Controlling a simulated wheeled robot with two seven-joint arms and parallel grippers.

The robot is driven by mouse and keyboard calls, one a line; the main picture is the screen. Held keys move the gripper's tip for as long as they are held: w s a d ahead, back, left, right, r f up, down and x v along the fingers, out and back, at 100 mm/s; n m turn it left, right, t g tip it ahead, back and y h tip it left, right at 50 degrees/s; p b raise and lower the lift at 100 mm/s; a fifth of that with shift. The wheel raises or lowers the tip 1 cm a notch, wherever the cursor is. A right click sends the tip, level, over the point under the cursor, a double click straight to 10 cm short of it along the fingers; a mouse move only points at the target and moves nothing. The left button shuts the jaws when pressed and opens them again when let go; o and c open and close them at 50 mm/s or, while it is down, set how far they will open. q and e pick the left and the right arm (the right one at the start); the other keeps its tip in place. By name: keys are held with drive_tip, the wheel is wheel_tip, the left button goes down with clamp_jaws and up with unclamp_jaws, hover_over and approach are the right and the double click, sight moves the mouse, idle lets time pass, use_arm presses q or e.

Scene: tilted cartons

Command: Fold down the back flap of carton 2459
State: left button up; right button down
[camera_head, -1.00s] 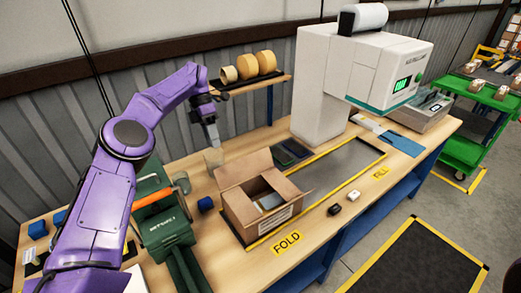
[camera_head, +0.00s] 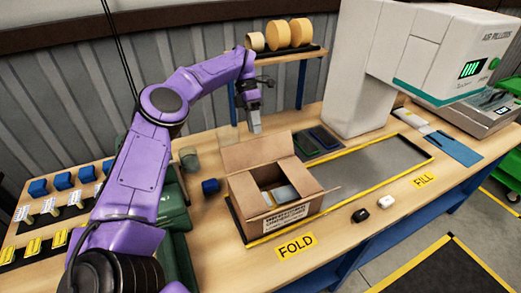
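The open carton (camera_head: 245,203) stands in the area marked FOLD, with a printed label on its front and flat items inside. Its back flap (camera_head: 258,151) stands up, leaning back. A side flap at the right (camera_head: 309,175) and the front flap are folded outward. I cannot read the carton's number. My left gripper (camera_head: 255,130) points down just behind and above the back flap, apparently apart from it. Its fingers are too small to tell whether they are open. My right gripper is not in view.
Dark flat trays (camera_head: 318,141) lie behind the carton at the right. A blue block (camera_head: 211,186) sits left of the carton. Tape rolls stand on a shelf (camera_head: 287,55) at the back. The white machine (camera_head: 362,70) rises at the right. The grey strip (camera_head: 375,166) is clear.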

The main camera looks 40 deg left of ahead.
sight(259, 145)
use_arm(q)
drive_tip(key=p+x, duration=0.1)
drive_tip(key=x, duration=0.7)
drive_tip(key=shift+w+a, duration=0.1)
clamp_jaws()
idle(1.0)
